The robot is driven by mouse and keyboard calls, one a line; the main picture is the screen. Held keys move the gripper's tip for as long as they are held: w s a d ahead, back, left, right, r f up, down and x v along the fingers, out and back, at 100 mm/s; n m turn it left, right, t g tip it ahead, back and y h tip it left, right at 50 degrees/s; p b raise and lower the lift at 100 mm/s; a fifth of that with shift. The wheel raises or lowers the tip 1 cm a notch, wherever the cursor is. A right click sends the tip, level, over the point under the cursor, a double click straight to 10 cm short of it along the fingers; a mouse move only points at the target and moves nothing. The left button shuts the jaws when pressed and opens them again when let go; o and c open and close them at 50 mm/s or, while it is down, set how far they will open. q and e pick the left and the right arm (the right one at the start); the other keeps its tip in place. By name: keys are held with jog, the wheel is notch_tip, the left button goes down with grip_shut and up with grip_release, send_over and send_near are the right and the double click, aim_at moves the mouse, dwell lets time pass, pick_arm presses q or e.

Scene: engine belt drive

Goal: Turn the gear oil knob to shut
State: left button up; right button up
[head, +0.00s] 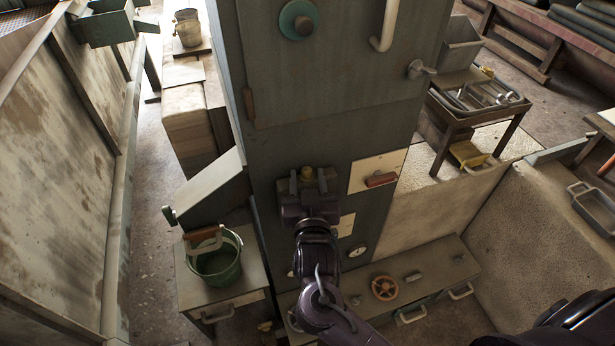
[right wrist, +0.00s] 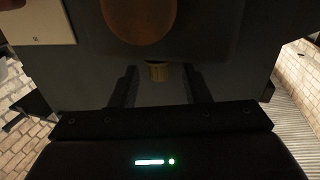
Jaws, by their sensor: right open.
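A small ribbed, brass-yellow knob (head: 306,174) sits on the front of the tall grey-green cabinet (head: 325,130). I take it to be the gear oil knob. My right gripper (head: 307,183) is open in front of the cabinet, with one finger on each side of the knob. In the right wrist view the knob (right wrist: 157,72) shows between the two dark finger tips (right wrist: 159,82), with gaps on both sides. I cannot tell how deep the fingers reach around it. My left gripper is not in view.
A pale plate with a red handle (head: 381,179) is to the right of my gripper. An orange handwheel (head: 385,288) is on the low bench below. A green bucket (head: 217,264) stands at left. A brown disc (right wrist: 138,15) fills the top of the wrist view.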

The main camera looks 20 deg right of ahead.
grip_shut()
dwell(0.3)
